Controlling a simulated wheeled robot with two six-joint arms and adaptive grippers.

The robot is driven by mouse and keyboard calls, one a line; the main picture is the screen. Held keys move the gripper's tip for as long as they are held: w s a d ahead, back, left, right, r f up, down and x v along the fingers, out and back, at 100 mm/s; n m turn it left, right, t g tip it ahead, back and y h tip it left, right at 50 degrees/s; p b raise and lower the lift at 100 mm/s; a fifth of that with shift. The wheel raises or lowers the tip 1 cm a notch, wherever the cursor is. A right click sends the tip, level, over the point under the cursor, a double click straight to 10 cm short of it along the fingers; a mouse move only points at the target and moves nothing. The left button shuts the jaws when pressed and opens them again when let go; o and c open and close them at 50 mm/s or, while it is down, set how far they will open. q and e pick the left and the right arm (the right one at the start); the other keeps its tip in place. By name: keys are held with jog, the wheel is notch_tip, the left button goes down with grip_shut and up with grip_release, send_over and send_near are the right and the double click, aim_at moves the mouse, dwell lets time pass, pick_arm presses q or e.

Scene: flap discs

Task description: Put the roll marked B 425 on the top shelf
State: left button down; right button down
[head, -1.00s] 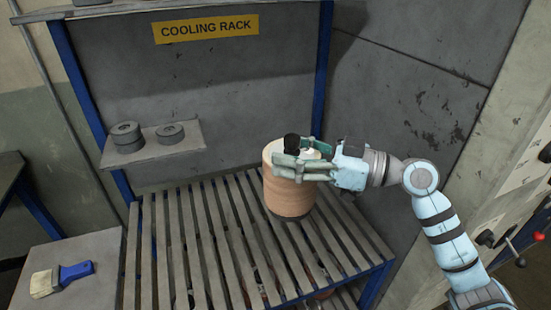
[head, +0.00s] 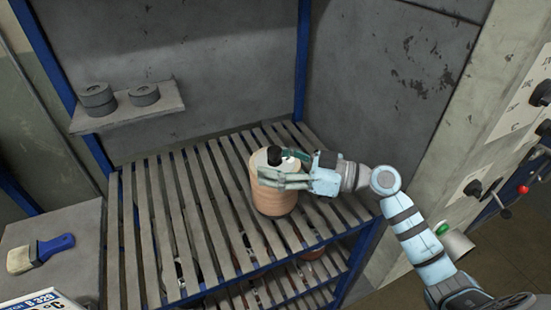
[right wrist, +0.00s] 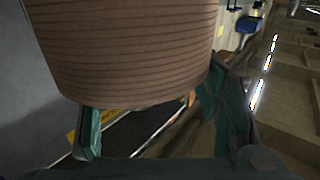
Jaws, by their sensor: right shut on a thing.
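A tan banded roll (head: 272,190) with a pale top and a black knob stands upright at the slatted top deck (head: 165,215) of the rack. I cannot tell whether its base touches the slats or hangs just above them. No B 425 mark shows on the sides I see. My right gripper (head: 280,168) is shut on the roll near its top, reaching in from the right. In the right wrist view the roll (right wrist: 125,50) fills the upper part, with the green fingers (right wrist: 150,125) at it. My left gripper is not in view.
A small wall shelf (head: 125,117) holds several grey discs. A lower slatted level shows under the deck. A side table (head: 75,230) at left holds a blue-handled brush (head: 40,252). A panel with knobs (head: 500,150) stands at right. The deck's left part is clear.

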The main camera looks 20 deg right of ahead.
jog(key=shift+c, duration=2.4)
grip_release()
jog(key=shift+s, duration=0.1)
jog(key=b+v, duration=0.1)
jog(key=v, duration=0.6)
jog(key=shift+d, duration=0.2)
jog(key=shift+s+r, duration=0.15)
